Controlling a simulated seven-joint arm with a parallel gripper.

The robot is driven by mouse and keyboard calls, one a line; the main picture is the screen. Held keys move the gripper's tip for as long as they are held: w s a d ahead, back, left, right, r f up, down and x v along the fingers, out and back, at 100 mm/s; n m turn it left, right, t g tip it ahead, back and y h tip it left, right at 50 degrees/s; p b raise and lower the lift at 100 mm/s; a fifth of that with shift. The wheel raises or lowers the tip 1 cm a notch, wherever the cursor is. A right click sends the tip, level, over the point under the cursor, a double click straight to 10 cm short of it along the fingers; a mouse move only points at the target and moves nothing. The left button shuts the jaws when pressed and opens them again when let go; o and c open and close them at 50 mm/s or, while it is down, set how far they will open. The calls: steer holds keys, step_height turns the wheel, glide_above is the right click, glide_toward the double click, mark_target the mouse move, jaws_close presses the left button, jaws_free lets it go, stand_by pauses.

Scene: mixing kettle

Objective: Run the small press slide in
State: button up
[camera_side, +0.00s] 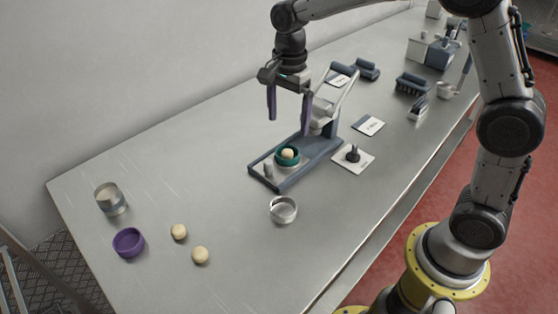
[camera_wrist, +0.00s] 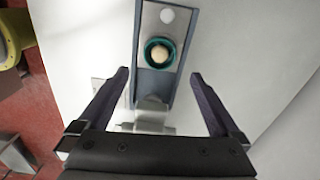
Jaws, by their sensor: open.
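The small press (camera_side: 300,158) stands on the steel table, with a blue-grey base and a light lever arm angled up at its back end. On its slide plate (camera_side: 262,168) sits a teal ring cup (camera_side: 288,160) with a pale dough ball (camera_side: 288,154) inside. The plate also carries a small pale knob (camera_side: 268,171) at its front end. My gripper (camera_side: 288,125) is open and empty above the press, its two purple fingers pointing down. In the wrist view the teal cup (camera_wrist: 160,53) and ball lie ahead of the fingertips (camera_wrist: 160,75). The press head is partly hidden by a finger.
A metal ring (camera_side: 284,209) stands in front of the press. A purple cup (camera_side: 129,242), a metal tin (camera_side: 110,199) and two dough balls (camera_side: 179,232) are at the left. A stamp on a card (camera_side: 353,156) and brushes (camera_side: 412,83) are to the right. Table between is clear.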

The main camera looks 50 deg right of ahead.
mark_target(269, 161)
steer(key=shift+a+r, duration=0.15)
steer(key=shift+a, duration=0.05)
steer(key=shift+c, duration=1.1)
steer(key=shift+n, duration=0.4)
steer(key=a+r, duration=0.1)
steer(key=a, duration=0.1)
steer(key=a+r, duration=0.1)
steer(key=a, duration=0.1)
steer(key=a+r, duration=0.1)
steer(key=shift+a+r, duration=0.3)
steer(key=shift+a, duration=0.1)
steer(key=c, duration=0.4)
steer(key=f, duration=1.3)
steer(key=shift+a+f, duration=0.2)
steer(key=shift+f, duration=0.1)
steer(key=shift+c, duration=0.2)
steer(key=shift+c, duration=0.2)
jaws_close()
steer(key=shift+d, duration=0.1)
